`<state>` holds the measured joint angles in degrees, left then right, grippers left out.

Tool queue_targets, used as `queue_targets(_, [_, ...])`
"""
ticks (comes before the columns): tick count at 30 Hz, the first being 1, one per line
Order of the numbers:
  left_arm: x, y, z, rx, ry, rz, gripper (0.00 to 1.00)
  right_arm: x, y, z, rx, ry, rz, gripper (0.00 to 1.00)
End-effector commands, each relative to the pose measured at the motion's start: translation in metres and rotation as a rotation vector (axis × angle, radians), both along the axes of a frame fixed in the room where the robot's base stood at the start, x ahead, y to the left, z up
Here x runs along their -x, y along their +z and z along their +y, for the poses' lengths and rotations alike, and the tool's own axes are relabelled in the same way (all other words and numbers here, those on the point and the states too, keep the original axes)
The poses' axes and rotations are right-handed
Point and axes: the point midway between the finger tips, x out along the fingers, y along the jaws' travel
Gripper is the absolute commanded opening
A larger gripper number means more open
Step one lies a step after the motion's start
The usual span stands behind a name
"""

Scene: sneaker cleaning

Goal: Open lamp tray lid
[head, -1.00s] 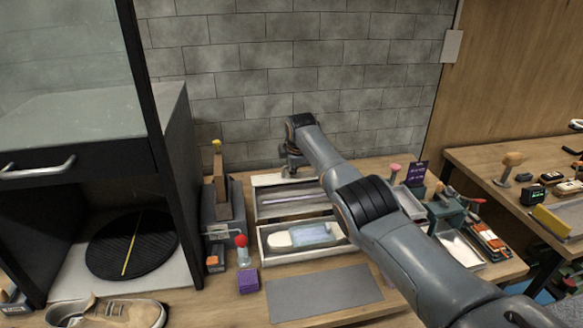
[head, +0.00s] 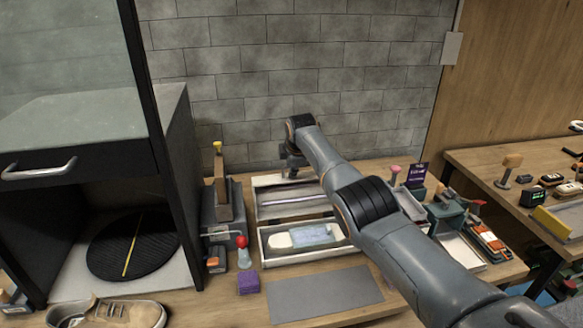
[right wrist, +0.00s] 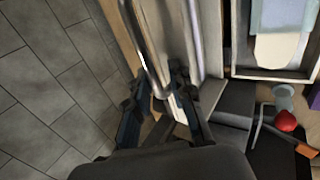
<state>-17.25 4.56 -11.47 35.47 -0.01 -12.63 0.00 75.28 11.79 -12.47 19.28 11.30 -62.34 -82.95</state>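The lamp tray (head: 259,199) is the rear of two shallow pale trays on the bench, with a long thin rod in it. A pale strip, likely its lid, runs along its back edge; whether it is shut cannot be told. My right gripper (head: 290,172) points down at the tray's back edge, partly hidden by my own arm. In the right wrist view my right gripper (right wrist: 159,82) has its two dark fingers apart, with a shiny metal bar and pale edge at the gap. Contact cannot be told. My left gripper is not in view.
The front tray (head: 263,247) holds a pale sole-like item with a bluish patch. A grey mat (head: 325,294) lies before it. A purple block (head: 248,281) and a red-topped bottle (head: 242,252) stand left. A sneaker (head: 108,313) lies front left. A brick wall is close behind.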

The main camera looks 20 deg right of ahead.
Motion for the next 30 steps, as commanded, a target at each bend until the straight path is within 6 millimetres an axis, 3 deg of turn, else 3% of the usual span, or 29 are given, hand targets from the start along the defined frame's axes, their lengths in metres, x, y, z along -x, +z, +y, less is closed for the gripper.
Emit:
queue_targets(6, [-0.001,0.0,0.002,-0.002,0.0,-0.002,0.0,0.003,-0.002,0.0,0.0,-0.001,0.008,0.19])
queue_targets(16, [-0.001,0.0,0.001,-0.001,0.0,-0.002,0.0,0.014,0.019,0.003,0.001,0.0,0.001,0.19])
queue_targets(30, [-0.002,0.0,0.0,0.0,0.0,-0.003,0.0,0.052,0.084,0.012,0.001,0.001,-0.001,0.19])
